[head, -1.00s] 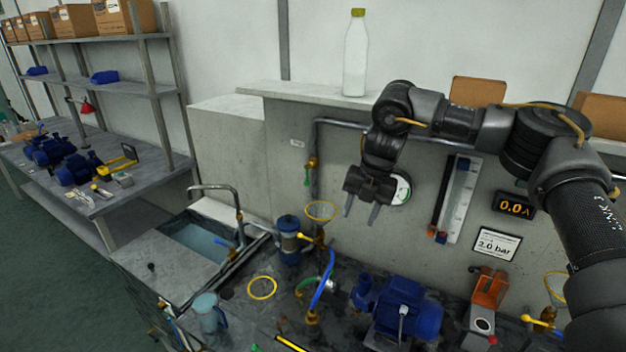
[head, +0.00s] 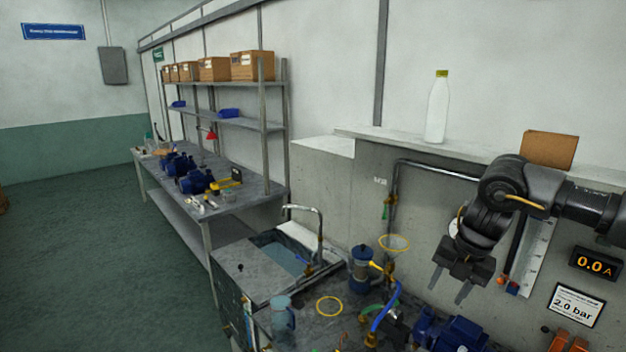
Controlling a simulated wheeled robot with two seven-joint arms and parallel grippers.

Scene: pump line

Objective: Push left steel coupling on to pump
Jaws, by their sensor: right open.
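The blue pump (head: 452,334) sits on the dark bench at the bottom right, partly cut off by the lower edge. A steel coupling (head: 397,328) shows small and partly hidden at the pump's left side, by the blue hose (head: 386,308); I cannot tell whether it touches the pump. My right gripper (head: 450,291) is open and empty, pointing down above the pump and in front of the wall. My left gripper is not in view.
A sink (head: 283,257) with a faucet (head: 318,225) is left of the bench. A blue jug (head: 283,318), a yellow ring (head: 329,306) and a blue-bodied filter (head: 362,270) stand nearby. Open floor lies left.

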